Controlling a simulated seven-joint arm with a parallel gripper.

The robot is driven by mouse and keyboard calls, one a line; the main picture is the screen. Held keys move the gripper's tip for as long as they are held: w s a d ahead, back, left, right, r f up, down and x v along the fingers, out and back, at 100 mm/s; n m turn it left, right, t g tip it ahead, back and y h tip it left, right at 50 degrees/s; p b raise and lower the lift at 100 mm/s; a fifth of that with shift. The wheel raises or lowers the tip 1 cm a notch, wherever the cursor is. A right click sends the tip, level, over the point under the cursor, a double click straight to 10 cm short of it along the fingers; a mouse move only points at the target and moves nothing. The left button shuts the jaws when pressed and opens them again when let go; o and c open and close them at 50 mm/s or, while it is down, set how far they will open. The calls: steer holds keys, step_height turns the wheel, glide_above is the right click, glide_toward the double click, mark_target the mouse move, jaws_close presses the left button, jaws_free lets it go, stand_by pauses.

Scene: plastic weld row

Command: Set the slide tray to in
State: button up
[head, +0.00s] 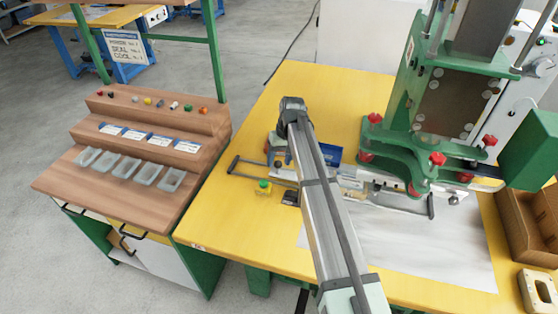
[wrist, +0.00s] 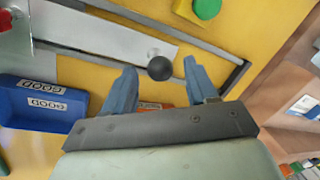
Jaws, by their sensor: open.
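The slide tray (wrist: 105,38) is a flat grey metal strip lying between dark rails, with a round black knob (wrist: 160,68) at its end. In the head view the dark rail frame (head: 235,165) runs from left of my arm rightward under the green press (head: 400,150). The knob also shows in the head view (head: 278,164), near the left end of the rails. My gripper (wrist: 160,64) has blue fingers, spread apart. The knob appears between the fingertips in the wrist view, with gaps on both sides; whether it is level with them I cannot tell. My arm hides part of the tray.
A blue bin labelled GOOD (wrist: 45,100) stands beside the rails, close to my gripper. A green button on a yellow box (head: 264,185) sits in front of the rails. A wooden stepped rack (head: 150,140) stands left. The yellow table (head: 235,235) is bare at front left.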

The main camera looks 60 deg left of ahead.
steer(key=shift+f, duration=0.4)
jaws_close()
stand_by(0.4)
